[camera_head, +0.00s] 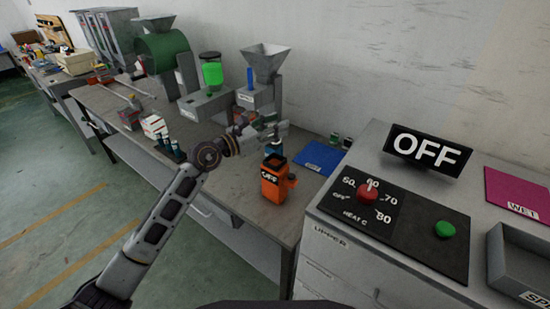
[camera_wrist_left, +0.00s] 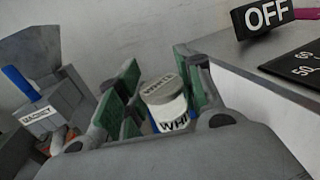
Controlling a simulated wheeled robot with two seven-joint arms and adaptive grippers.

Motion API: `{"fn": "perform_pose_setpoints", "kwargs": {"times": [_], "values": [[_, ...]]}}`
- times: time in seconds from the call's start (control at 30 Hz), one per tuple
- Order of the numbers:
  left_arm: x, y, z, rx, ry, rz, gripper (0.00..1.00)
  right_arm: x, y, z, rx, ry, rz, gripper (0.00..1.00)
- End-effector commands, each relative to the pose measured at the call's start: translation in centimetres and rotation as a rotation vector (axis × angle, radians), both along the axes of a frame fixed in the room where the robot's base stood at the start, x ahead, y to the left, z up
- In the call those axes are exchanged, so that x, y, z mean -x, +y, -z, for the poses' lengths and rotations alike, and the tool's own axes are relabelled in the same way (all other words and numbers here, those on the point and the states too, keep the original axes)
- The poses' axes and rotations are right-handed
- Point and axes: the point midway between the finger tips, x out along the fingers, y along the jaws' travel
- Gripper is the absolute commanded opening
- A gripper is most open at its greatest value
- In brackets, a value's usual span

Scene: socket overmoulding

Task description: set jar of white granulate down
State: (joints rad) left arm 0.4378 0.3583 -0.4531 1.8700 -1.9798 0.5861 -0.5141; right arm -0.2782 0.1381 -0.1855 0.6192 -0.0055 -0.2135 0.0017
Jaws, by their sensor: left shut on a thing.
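In the head view my left gripper (camera_head: 280,130) is over the workbench, behind the orange container and in front of the grey hopper machine. I cannot make out the jar there, nor tell whether its base touches a surface. A blue mat (camera_head: 318,158) lies on the bench to the right. My right gripper is not in view.
An orange container (camera_head: 273,190) stands near the bench's front edge. The hopper machine (camera_head: 262,90) is behind the gripper. Small dark bottles (camera_head: 170,148) stand to the left. A grey cabinet with an OFF display (camera_head: 425,148) borders the bench at right.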

Motion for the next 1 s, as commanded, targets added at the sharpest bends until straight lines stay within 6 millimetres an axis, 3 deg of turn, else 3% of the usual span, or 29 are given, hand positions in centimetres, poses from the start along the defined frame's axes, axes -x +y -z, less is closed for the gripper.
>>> {"fn": "perform_pose_setpoints", "kwargs": {"times": [0.3,0.77,1.0], "values": [[0.0,0.0,3.8,0.001,0.003,0.0,0.13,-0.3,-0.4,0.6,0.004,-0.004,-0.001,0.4],[0.0,0.0,4.3,0.001,0.001,0.0,0.13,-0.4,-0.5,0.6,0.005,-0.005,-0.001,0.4],[0.0,0.0,6.6,0.002,0.003,0.0,0.13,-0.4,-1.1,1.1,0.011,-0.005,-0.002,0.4]]}}
